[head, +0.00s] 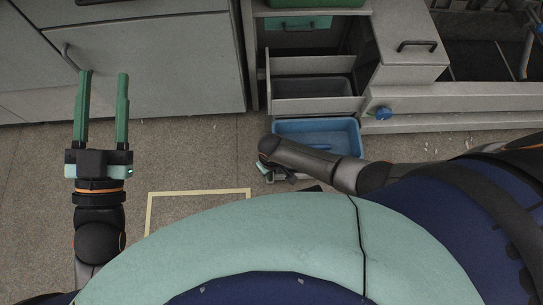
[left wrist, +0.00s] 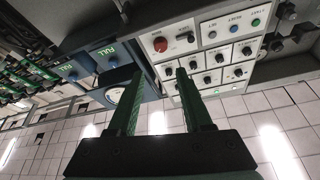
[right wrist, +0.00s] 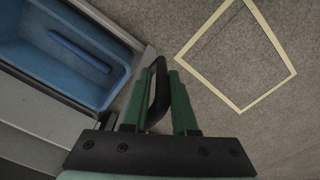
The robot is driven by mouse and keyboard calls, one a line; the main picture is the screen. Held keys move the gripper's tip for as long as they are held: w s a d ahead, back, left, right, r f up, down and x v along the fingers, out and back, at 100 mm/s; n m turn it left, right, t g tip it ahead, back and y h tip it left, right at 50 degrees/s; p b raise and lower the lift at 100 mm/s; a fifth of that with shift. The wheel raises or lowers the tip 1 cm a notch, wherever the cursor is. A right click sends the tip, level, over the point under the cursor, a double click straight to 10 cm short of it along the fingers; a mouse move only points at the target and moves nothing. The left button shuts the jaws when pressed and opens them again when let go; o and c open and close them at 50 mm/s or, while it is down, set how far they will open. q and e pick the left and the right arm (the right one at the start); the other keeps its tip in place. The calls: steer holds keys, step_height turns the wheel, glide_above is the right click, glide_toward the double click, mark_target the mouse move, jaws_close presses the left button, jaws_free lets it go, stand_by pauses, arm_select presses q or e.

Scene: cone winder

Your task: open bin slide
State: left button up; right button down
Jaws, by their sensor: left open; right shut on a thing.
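A blue bin (head: 345,139) sits low at the floor, below the grey drawers, and stands out in front of the cabinet. It also shows in the right wrist view (right wrist: 75,75), with a darker blue bar on its floor. My right gripper (head: 276,174) is low in front of the bin, partly hidden by its own arm. In the right wrist view, my right gripper (right wrist: 155,90) is shut on a black loop handle (right wrist: 159,85) beside the bin's corner. My left gripper (head: 104,75) is open and empty, in front of the grey cabinet doors.
Grey drawers (head: 312,105) stand partly open above the bin. A blue knob (head: 383,113) is to their right. A control panel (left wrist: 215,55) shows in the left wrist view.

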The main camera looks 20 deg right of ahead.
steer(key=c, duration=0.9)
jaws_free()
steer(key=shift+s+a, duration=0.25)
steer(key=shift+a, duration=0.3)
steer(key=shift+o, duration=0.5)
steer(key=shift+w+d, duration=0.1)
steer(key=shift+d, duration=0.1)
steer(key=shift+r, duration=0.15)
